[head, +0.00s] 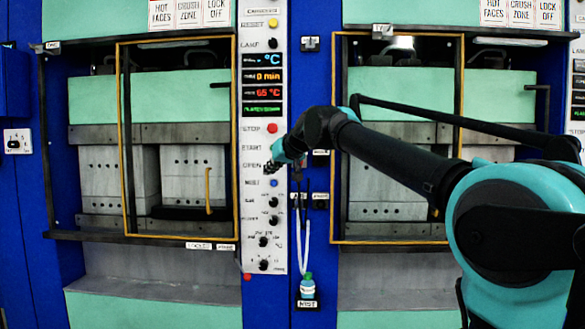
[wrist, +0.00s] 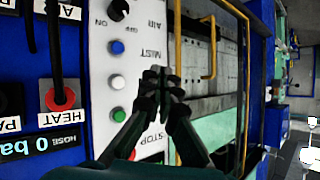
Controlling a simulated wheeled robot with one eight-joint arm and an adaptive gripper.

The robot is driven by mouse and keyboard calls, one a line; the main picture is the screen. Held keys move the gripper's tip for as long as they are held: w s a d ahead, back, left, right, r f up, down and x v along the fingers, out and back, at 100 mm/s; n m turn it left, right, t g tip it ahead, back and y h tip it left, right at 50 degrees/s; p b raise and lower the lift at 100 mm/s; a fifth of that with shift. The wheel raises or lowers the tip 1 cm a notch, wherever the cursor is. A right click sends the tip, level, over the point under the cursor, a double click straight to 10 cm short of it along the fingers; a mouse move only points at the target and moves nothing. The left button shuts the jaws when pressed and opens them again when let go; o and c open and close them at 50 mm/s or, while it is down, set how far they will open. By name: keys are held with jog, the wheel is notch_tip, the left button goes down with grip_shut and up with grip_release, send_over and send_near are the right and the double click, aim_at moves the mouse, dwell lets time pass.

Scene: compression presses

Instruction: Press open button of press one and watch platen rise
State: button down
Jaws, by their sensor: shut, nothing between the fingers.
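The control panel (head: 265,90) stands right of the left press (head: 150,150). My gripper (head: 270,167) is shut and empty in front of the panel, at the OPEN label, and hides the button there in the head view. In the wrist view the shut fingertips (wrist: 155,76) appear beside the white button (wrist: 117,82), between the panel and the yellow frame. I cannot tell whether they touch the panel. The green button (wrist: 118,114) and blue button (wrist: 117,47) are clear of the fingers. Grey blocks (head: 190,175) sit below the left press's upper plate (head: 170,133).
A yellow-framed guard (head: 122,150) with a handle (head: 208,190) stands before the left press. A second press (head: 400,180) is at right, partly behind my arm. A white hose (head: 305,240) and bottle (head: 307,287) hang beside the panel. The red STOP button (head: 272,128) is above my gripper.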

jog(key=shift+d+r, duration=0.1)
jog(key=shift+r, duration=0.05)
jog(key=shift+w, duration=0.1)
jog(key=w, duration=0.8)
jog(key=shift+w+d, duration=0.15)
jog(key=shift+w, duration=0.2)
dwell(1.4)
jog(key=shift+w, duration=0.4)
